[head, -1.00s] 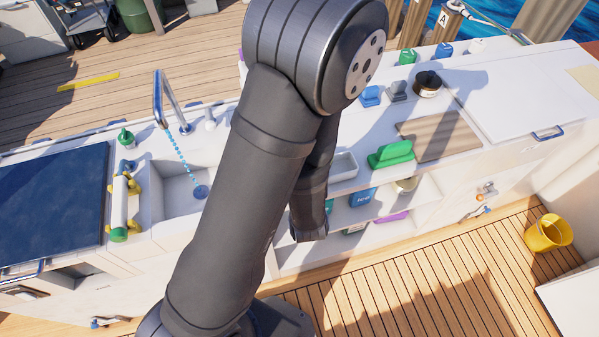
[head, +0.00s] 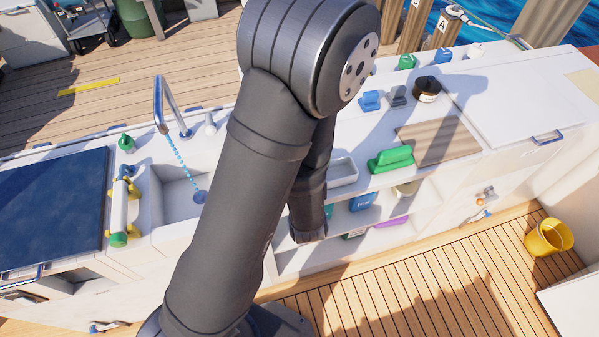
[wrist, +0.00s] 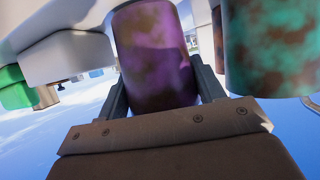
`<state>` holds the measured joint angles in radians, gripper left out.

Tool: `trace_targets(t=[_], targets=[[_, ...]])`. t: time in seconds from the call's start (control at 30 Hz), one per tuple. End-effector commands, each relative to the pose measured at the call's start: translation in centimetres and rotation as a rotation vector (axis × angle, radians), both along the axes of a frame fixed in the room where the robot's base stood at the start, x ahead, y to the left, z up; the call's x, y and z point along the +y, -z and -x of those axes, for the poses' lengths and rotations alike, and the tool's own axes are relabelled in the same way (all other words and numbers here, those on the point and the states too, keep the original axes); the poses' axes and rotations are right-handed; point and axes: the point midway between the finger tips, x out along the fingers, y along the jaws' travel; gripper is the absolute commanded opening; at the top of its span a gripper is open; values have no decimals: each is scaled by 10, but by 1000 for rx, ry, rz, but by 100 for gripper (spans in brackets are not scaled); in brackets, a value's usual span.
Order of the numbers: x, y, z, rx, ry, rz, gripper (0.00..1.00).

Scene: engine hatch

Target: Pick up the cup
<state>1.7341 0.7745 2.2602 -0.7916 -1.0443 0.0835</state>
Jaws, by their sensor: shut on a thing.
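A purple cup with brown stains (wrist: 155,55) stands out in the middle of the wrist view. My gripper (wrist: 160,88) is shut on it, with one dark finger on each side. A teal cup with brown stains (wrist: 270,48) is close on the right in the wrist view, apart from the purple one. In the head view my arm hides the gripper and the held cup.
The white counter (head: 505,85) carries a green block-like item (head: 390,160), a board (head: 437,140), a black-lidded jar (head: 427,88) and small blue and grey items. Below are open shelves. A sink (head: 175,190) lies left of my arm. A yellow bucket (head: 549,237) stands on the deck.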

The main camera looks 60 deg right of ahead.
Motion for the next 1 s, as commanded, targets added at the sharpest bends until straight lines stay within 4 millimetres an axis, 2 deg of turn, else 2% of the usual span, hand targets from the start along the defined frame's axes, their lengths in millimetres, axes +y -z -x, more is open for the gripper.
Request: trace_targets(t=[0.37, 0.7, 1.0], targets=[[0, -38, 0, 0, 0, 5, 39], [21, -73, 59, 1, 7, 4, 39], [36, -96, 95, 0, 4, 3, 39]])
